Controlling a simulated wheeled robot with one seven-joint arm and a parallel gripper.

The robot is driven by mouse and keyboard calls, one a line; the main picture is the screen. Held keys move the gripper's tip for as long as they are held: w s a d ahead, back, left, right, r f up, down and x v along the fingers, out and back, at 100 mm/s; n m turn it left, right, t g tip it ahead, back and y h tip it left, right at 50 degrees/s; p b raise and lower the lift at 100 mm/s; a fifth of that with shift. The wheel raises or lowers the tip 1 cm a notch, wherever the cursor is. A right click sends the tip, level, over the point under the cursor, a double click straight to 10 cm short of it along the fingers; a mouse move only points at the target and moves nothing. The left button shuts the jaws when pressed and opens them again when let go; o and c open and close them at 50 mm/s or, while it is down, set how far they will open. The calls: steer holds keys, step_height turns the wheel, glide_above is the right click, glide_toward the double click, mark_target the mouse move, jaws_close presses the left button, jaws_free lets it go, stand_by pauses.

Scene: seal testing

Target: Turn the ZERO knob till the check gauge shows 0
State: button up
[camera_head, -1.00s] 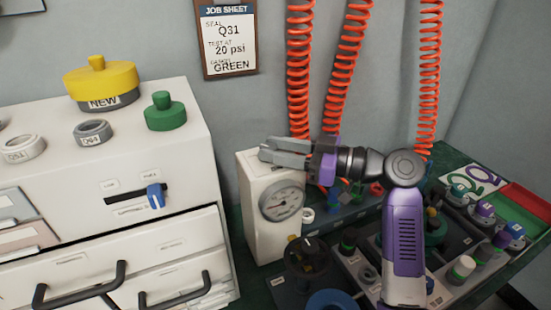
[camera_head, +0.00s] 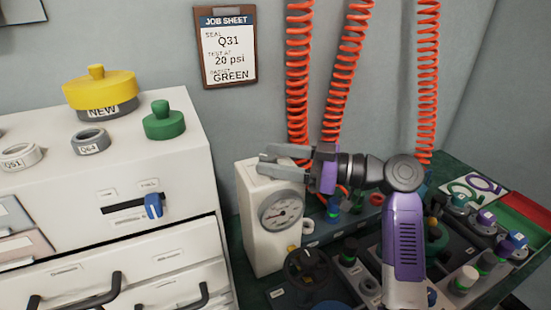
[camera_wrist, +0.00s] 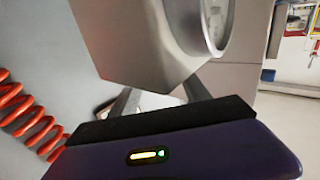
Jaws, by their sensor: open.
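The check gauge is a round dial (camera_head: 281,210) on the front of a tall white box (camera_head: 264,242). Its needle and figures are too small to read surely. My gripper (camera_head: 268,163) is open, level, pointing left, its two fingers at the top of the box. No ZERO knob can be made out; the fingers hide part of the box top. In the wrist view the box (camera_wrist: 135,45) stands close beyond the fingers, the dial's rim (camera_wrist: 215,25) at its side. My open gripper (camera_wrist: 150,100) shows there too. I cannot tell whether the fingers touch anything.
A white cabinet (camera_head: 180,130) with a blue slider knob (camera_head: 153,205) stands left of the gauge box, close to it. Orange coiled hoses (camera_head: 298,80) hang behind my gripper. The green bench (camera_head: 455,165) at right is crowded with fittings. A job sheet (camera_head: 227,45) hangs on the wall.

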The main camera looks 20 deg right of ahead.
steer(key=v, duration=0.7)
steer(key=shift+s+d, duration=0.25)
steer(key=shift+d, duration=0.1)
